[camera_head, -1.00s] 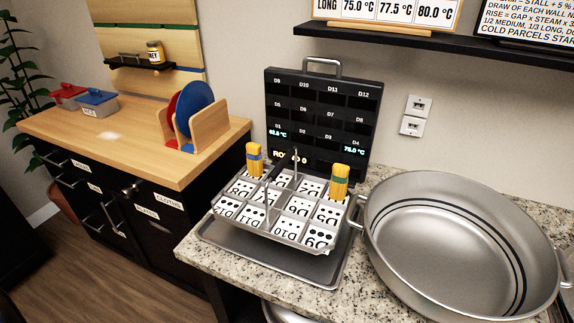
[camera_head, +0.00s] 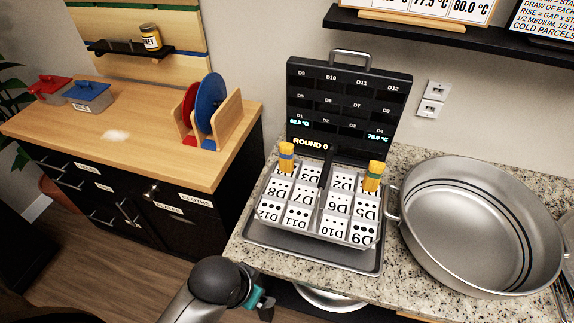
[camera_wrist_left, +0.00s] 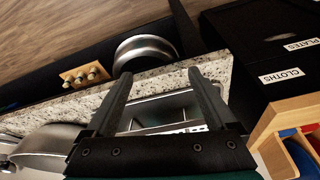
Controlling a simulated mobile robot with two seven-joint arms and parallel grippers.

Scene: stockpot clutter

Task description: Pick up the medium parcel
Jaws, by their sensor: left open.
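Two upright yellow bundles stand in a compartmented metal tray (camera_head: 297,232): a blue-banded bundle (camera_head: 286,157) at the back left and a green-banded bundle (camera_head: 373,177) at the back right. I cannot tell which is the medium parcel. My left gripper (camera_head: 266,303) is low, in front of the counter's front edge, apart from the bundles and holding nothing. In the left wrist view its two fingers (camera_wrist_left: 157,78) are spread, with part of the metal tray between them. The bundles do not show there. My right gripper is not in view.
A black display case (camera_head: 345,105) stands behind the tray. A large steel pan (camera_head: 480,225) fills the right of the granite counter. A wooden plate rack (camera_head: 228,118) stands on the left cabinet. A wall shelf (camera_head: 420,33) hangs above.

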